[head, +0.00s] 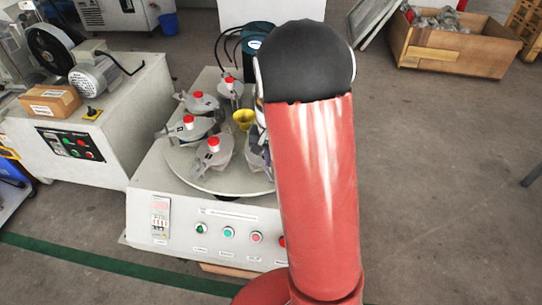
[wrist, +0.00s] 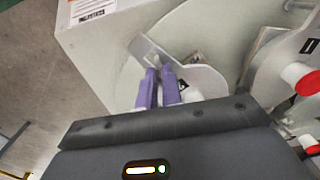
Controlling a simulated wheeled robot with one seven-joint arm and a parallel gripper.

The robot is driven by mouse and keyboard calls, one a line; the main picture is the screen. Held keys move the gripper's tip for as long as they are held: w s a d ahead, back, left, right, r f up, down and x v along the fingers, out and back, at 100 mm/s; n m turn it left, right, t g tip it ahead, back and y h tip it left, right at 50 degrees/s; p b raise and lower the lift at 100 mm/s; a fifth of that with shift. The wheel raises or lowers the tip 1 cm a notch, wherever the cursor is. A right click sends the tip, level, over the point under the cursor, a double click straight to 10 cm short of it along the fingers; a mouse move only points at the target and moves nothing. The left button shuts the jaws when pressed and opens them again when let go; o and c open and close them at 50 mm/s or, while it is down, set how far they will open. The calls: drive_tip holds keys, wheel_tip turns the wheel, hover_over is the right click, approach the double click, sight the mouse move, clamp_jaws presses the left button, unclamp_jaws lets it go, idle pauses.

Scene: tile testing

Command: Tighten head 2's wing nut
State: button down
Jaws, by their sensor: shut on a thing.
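In the wrist view, my gripper (wrist: 161,74) has its two purple fingers close together at a small pale part, which I take to be the wing nut (wrist: 154,62), at the bracket end of a grey clamp head (wrist: 203,78). The fingers hide most of the nut. The head's number label is mostly covered, so I cannot read it. In the head view, several grey heads with red knobs (head: 213,149) stand around the round plate (head: 232,184). My red arm hides the gripper and most of the head it works on.
A neighbouring head with a red knob (wrist: 301,76) is close on the right in the wrist view. A yellow funnel (head: 243,117) stands mid-plate. The machine's front panel (head: 215,231) has buttons. A grinder bench (head: 105,135) is at left; open floor lies at right.

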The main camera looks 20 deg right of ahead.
drive_tip(key=m+p, duration=0.3)
drive_tip(key=m, duration=0.3)
drive_tip(key=shift+r, duration=0.2)
drive_tip(key=m+p, duration=0.3)
drive_tip(key=m, duration=0.2)
drive_tip(key=shift+f, duration=0.15)
drive_tip(key=shift+m+p, duration=0.3)
drive_tip(key=shift+m, duration=0.2)
drive_tip(key=c, duration=1.6)
unclamp_jaws()
drive_tip(key=shift+o, duration=0.2)
wheel_tip(320, 180, up, 8)
drive_tip(key=shift+f+p, duration=0.1)
drive_tip(key=shift+p, duration=0.4)
